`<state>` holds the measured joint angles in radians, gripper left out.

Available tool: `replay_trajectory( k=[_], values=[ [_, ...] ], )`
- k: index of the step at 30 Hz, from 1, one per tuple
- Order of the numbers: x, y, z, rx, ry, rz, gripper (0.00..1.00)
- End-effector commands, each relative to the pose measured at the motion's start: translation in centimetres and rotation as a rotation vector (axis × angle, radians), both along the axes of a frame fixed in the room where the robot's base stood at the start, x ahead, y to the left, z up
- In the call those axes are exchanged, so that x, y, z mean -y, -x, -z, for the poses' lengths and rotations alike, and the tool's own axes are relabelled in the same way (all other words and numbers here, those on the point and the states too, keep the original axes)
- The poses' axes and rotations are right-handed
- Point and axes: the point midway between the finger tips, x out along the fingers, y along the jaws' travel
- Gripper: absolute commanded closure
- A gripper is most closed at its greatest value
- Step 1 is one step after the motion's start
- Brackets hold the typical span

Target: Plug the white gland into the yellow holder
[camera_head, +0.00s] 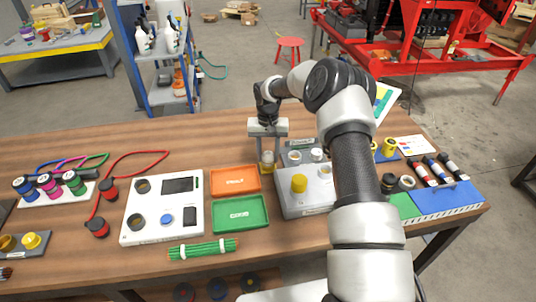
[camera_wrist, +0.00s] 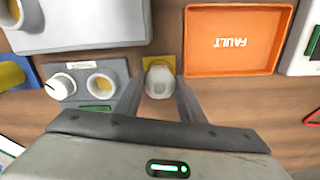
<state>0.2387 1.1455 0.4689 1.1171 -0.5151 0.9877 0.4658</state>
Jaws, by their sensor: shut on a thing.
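My gripper (camera_head: 267,158) points down over the table and is shut on the white gland (camera_head: 268,156). In the wrist view the gland (camera_wrist: 158,82) is a pale rounded piece between the two fingers of my gripper (camera_wrist: 159,90). The yellow holder (camera_head: 266,170) lies directly beneath the gland, between the orange tray and the grey boxes. In the wrist view a yellow edge of the holder (camera_wrist: 166,62) shows behind the gland; the rest is hidden. I cannot tell whether the gland sits in the holder or just above it.
The orange FAULT tray (camera_head: 235,179) and a green tray (camera_head: 240,213) lie left of my gripper. A smaller grey box with a knob (camera_wrist: 62,85) stands beside the fingers.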

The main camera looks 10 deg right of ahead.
Motion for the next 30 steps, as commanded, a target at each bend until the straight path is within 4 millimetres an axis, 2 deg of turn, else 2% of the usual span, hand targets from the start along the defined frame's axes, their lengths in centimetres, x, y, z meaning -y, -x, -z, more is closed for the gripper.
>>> replay_trajectory(
  k=[7, 8, 12, 23, 26, 30],
  values=[
    [0.0, 0.0, 0.1, 0.0, 0.0, 0.0, 0.91],
    [0.0, 0.0, 0.1, 0.0, 0.0, 0.0, 0.62],
    [0.0, 0.0, 0.1, 0.0, 0.0, 0.0, 0.42],
    [0.0, 0.0, -0.4, 0.001, 0.001, 0.0, 0.42],
    [0.1, -0.1, -1.8, 0.004, 0.002, 0.0, 0.42],
    [0.1, -0.1, -4.8, 0.005, 0.002, 0.001, 0.42]
  ],
)
